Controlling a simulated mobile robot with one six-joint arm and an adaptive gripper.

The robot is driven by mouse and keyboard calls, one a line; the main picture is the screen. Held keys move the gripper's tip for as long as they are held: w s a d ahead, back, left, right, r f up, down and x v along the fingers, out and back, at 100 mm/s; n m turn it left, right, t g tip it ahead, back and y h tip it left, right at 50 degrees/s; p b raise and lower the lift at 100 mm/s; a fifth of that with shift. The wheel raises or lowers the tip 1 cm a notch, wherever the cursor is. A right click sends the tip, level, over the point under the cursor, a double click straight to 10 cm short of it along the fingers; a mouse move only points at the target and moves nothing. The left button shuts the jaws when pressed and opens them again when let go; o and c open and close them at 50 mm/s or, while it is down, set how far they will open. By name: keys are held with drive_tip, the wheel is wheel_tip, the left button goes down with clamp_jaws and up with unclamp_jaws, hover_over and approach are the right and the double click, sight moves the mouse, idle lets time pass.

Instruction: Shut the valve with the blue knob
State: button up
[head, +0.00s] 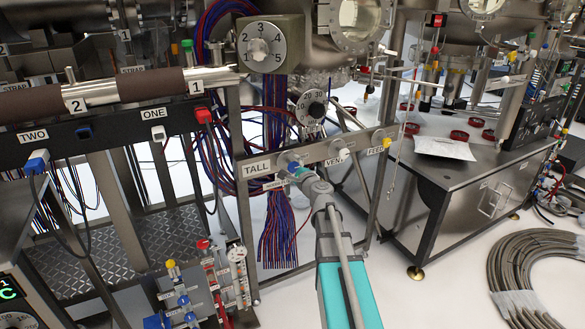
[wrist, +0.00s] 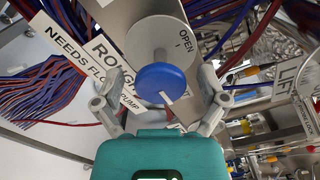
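The blue knob (wrist: 161,83) is in the middle of the wrist view, in front of a round pale grey disc (wrist: 160,35) on a metal plate. My gripper (wrist: 158,88) is open, with one finger on each side of the knob and a visible gap on both sides. In the head view my gripper (head: 299,172) is at the panel beside the "TALL" label and hides most of the knob.
The panel (head: 343,152) also carries a "VEN" knob and a yellow "FEED" knob (head: 387,143) to the right. Blue and red cable bundles (head: 280,235) hang behind it. A dial (head: 312,107) is above. A steel cabinet (head: 455,190) stands to the right.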

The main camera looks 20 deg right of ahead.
drive_tip(key=shift+s, duration=0.1)
idle(0.3)
drive_tip(key=s, duration=1.1)
drive_tip(key=shift+s+d, duration=0.2)
drive_tip(key=shift+s, duration=0.2)
drive_tip(key=s+a+f+n+g+y, duration=0.1)
drive_tip(key=a+f+n+g+y, duration=0.3)
drive_tip(key=a+n, duration=0.4)
drive_tip(key=s+a+f+n+g+y, duration=0.15)
drive_tip(key=a+f+n+g, duration=0.35)
drive_tip(key=a, duration=0.5)
drive_tip(key=s+a+f+n+g+h, duration=0.2)
drive_tip(key=s+f+n+g+h, duration=0.1)
drive_tip(key=s+f+n+g, duration=0.25)
drive_tip(key=s+a+f+n+g+h, duration=0.3)
drive_tip(key=s+f+n+g, duration=0.1)
drive_tip(key=s, duration=0.2)
wheel_tip(320, 180, up, 30)
drive_tip(key=p, duration=3)
drive_tip(key=shift+d, duration=0.25)
drive_tip(key=shift+f+t, duration=0.15)
drive_tip(key=shift+t, duration=0.1)
